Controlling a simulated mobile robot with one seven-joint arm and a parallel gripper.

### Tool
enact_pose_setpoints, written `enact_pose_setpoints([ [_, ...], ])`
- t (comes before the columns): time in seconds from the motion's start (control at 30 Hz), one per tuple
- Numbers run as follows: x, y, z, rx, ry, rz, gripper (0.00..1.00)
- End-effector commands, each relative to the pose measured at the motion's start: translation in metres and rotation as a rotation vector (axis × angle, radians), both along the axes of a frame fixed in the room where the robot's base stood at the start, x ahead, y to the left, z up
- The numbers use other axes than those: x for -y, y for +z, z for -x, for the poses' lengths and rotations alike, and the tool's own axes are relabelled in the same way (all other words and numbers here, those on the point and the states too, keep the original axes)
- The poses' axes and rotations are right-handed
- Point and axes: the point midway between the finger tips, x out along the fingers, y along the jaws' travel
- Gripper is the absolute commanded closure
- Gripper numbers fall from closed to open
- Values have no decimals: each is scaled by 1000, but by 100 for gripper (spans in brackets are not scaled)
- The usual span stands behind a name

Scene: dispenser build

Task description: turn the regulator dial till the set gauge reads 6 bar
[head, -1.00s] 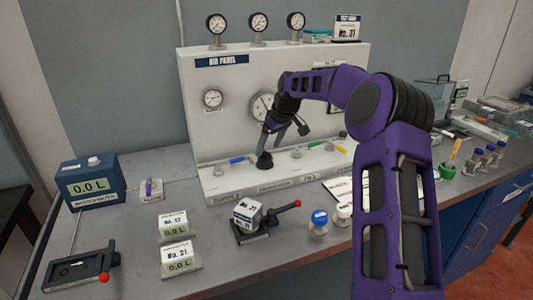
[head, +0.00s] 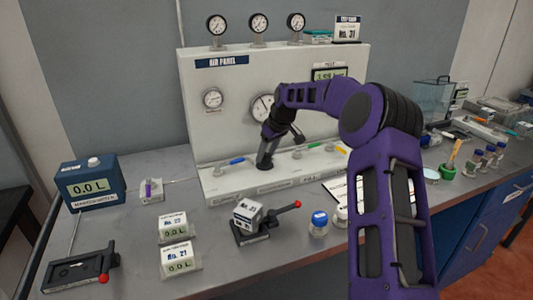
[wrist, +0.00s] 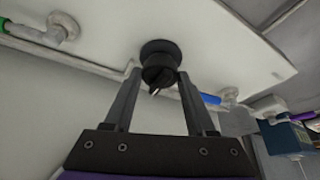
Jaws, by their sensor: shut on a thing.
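Three gauges (head: 258,23) stand on top of the panel. A clamp with a red-tipped lever (head: 297,204) and a blue-capped jar (head: 319,222) stand in front.

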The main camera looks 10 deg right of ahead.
Motion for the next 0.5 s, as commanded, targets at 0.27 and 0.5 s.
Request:
enact_pose_setpoints([
  [0.27,0,0,0,0,-12,0,99],
  [0.5,-1,0,1,1,-105,3,99],
])
